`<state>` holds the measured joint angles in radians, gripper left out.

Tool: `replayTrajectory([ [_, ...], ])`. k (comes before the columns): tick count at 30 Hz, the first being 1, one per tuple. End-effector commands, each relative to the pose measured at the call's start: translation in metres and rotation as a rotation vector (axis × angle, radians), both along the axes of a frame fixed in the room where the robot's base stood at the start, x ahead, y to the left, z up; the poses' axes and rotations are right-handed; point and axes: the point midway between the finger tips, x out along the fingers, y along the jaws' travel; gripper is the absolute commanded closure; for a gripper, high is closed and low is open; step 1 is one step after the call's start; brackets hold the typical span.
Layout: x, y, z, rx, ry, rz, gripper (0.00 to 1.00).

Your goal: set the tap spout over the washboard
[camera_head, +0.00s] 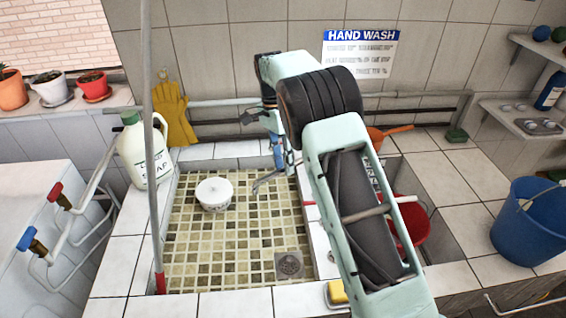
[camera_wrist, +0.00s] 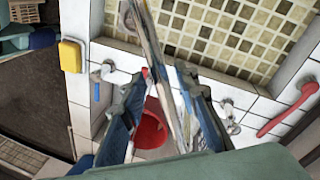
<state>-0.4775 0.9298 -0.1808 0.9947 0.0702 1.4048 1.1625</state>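The tap spout (camera_head: 268,181) is a thin grey pipe above the tiled left basin (camera_head: 215,250), near the divider. My gripper (camera_head: 278,155) points down by the spout's divider end. In the wrist view my gripper (camera_wrist: 163,103) has its fingers spread apart, and a long blurred pale bar (camera_wrist: 152,48), probably the spout, runs between them towards the tiled basin. I cannot tell whether either finger touches it. I cannot make out the washboard; my arm covers much of the right basin, where a red tub (camera_head: 412,222) shows.
A white pot (camera_head: 215,195) stands in the left basin. A soap jug (camera_head: 145,155) is at its left rim, a yellow sponge (camera_head: 337,292) at the front. An orange-handled pan (camera_head: 392,131) lies behind, and a blue bucket (camera_head: 535,225) stands right.

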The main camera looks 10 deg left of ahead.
Motion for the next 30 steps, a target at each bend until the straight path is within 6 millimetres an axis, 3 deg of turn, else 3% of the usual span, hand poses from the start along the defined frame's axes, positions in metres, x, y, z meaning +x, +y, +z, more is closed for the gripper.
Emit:
replayTrajectory([
  [11,0.000,0.001,0.004,0.000,0.001,0.000,0.68],
  [24,0.012,0.011,0.076,0.001,-0.001,0.000,0.68],
  [30,0.015,0.014,0.099,0.000,0.001,0.000,0.68],
])
